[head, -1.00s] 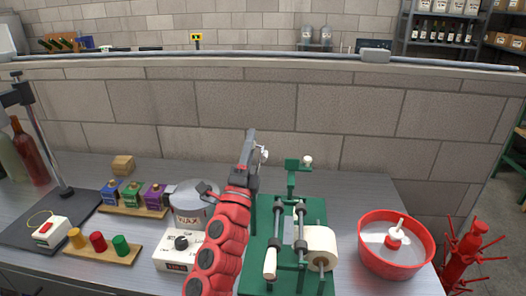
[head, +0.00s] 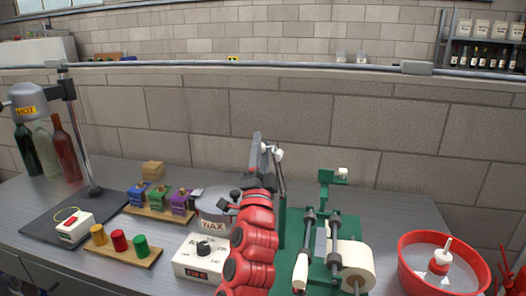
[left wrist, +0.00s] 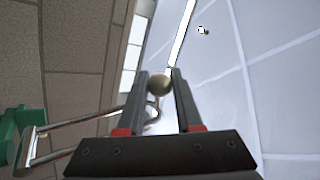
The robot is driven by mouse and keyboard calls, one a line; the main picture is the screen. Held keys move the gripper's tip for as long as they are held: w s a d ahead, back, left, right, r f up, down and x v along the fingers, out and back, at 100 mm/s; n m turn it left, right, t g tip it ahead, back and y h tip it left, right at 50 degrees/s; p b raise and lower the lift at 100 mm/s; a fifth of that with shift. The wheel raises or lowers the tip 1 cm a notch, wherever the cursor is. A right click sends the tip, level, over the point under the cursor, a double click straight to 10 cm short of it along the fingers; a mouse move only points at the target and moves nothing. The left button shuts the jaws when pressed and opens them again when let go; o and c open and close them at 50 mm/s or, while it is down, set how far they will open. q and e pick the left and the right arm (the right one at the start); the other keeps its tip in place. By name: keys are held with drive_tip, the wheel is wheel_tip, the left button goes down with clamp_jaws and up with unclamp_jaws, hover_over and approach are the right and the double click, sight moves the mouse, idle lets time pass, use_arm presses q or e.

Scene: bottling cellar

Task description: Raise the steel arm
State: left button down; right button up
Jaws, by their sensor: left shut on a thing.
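The steel arm (head: 282,176) rises from the green machine (head: 328,222) on the bench and ends in a pale ball knob (head: 278,154). My left gripper (head: 262,150) is at that knob, above the machine's left side. The left wrist view shows the round knob (left wrist: 159,84) between my two fingers (left wrist: 160,92), which are shut on it. There the arm's steel rods (left wrist: 75,122) run left to a green part (left wrist: 12,130). My forearm hides the lower left of the machine. My right gripper is in neither view.
A wax pot (head: 214,206), a white dial box (head: 200,258) and a wooden rack of coloured stamps (head: 122,245) stand left of my arm. A red basin (head: 420,280) stands right of the machine. A stone wall (head: 250,112) closes off the back.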

use_arm(q)
drive_tip(key=shift+a+r, duration=0.1)
drive_tip(key=c, duration=0.6)
unclamp_jaws()
drive_tip(key=shift+w, duration=0.1)
drive_tip(key=shift+s+f, duration=0.25)
drive_tip(key=shift+f, duration=0.15)
drive_tip(key=b+v, duration=0.2)
drive_tip(key=v, duration=1.4)
drive_tip(key=shift+s+f, duration=0.1)
drive_tip(key=shift+s, duration=0.3)
drive_tip(key=shift+f, duration=0.1)
